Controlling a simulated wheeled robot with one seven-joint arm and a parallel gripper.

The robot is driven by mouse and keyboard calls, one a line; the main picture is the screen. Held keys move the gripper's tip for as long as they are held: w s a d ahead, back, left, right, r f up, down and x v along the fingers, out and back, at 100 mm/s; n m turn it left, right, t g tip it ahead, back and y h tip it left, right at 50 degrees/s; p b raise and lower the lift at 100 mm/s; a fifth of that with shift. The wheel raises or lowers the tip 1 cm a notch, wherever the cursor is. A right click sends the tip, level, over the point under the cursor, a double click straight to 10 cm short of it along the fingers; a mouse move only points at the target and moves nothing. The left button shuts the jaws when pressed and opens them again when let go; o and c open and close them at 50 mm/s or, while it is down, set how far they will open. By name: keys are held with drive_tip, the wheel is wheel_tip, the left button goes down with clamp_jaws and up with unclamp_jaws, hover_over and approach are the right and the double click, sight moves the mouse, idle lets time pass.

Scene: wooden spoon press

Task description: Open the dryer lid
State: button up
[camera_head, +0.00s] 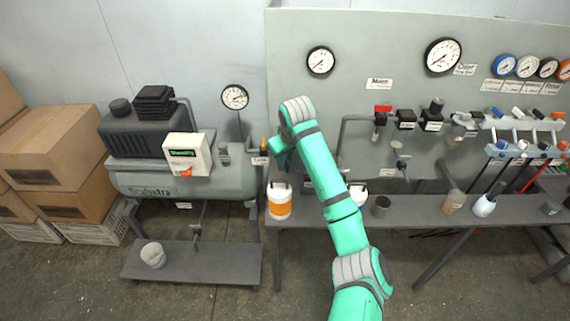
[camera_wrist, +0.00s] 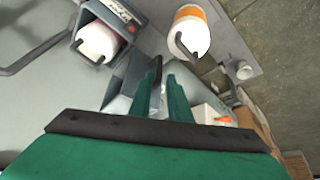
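The dryer is most likely the grey box with a printed label (camera_wrist: 125,12) at the top left of the wrist view. A white canister (camera_wrist: 97,40) with a dark handle sits in or against it. I cannot make out a separate lid or its state. In the head view, my arm hides most of this area, and a white canister (camera_head: 357,190) shows just right of the arm. My gripper (camera_wrist: 165,75) has its two green fingers close together with a narrow gap between them. It appears empty and apart from the box. In the head view its fingertips are not clear.
A white canister with an orange band (camera_head: 279,200) stands on the grey bench (camera_head: 415,210), left of my arm; it also shows in the wrist view (camera_wrist: 190,35). A compressor (camera_head: 180,180) with a white-and-green box (camera_head: 187,155) is at left. Valves and gauges (camera_head: 442,55) line the back panel.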

drive_tip(key=x, duration=0.5)
drive_tip(key=shift+w+d+f, duration=0.1)
drive_tip(key=shift+d+f, duration=0.05)
drive_tip(key=shift+f, duration=0.05)
clamp_jaws()
